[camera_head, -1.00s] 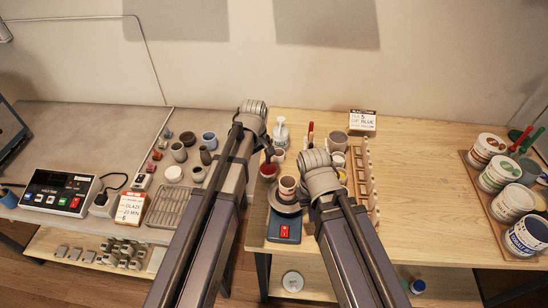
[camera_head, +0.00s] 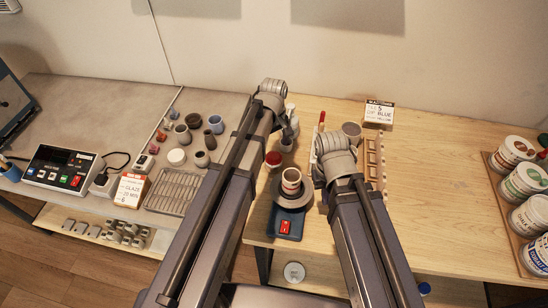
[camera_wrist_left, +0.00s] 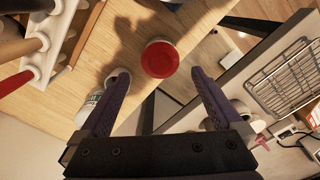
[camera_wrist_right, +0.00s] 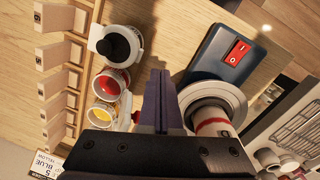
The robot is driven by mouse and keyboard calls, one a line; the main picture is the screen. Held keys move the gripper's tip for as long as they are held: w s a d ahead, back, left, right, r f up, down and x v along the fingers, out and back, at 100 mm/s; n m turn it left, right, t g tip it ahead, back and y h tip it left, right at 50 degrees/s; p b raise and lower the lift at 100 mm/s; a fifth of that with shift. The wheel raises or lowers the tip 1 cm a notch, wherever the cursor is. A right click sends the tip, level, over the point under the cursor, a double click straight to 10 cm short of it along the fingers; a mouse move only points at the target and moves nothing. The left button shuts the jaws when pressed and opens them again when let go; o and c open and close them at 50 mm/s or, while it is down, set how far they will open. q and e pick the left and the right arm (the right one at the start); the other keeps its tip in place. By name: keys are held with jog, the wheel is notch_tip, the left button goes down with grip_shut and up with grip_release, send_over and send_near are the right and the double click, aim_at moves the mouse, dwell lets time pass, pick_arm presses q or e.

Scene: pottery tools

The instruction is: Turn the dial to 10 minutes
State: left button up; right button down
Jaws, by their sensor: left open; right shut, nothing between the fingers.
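A control box (camera_head: 60,168) with a dark display and coloured buttons sits at the far left in the head view. A blue-based wheel with a red switch (camera_head: 286,226) carries a cup (camera_head: 291,181) between my arms. My left gripper (camera_wrist_left: 158,75) is open and empty; beyond its fingers the left wrist view shows a red-topped container (camera_wrist_left: 160,58). My right gripper (camera_wrist_right: 160,78) is shut and empty, seen beside the wheel and the small red and yellow pots (camera_wrist_right: 110,82). In the head view both sets of fingers are mostly hidden.
Large glaze tubs (camera_head: 530,215) stand far right; the wood between is clear.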

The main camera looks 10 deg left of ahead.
aim_at(274, 156)
pick_arm(q)
notch_tip(274, 156, down, 6)
jog(key=b, duration=0.4)
jog(key=shift+r+b, duration=0.1)
jog(key=shift+b, duration=0.3)
pick_arm(e)
notch_tip(274, 156, down, 6)
jog(key=shift+r, duration=0.15)
pick_arm(q)
jog(key=c, duration=1.3)
jog(key=m, duration=0.5)
jog(key=shift+m, duration=0.4)
jog(key=m, duration=0.5)
jog(key=shift+m, duration=0.4)
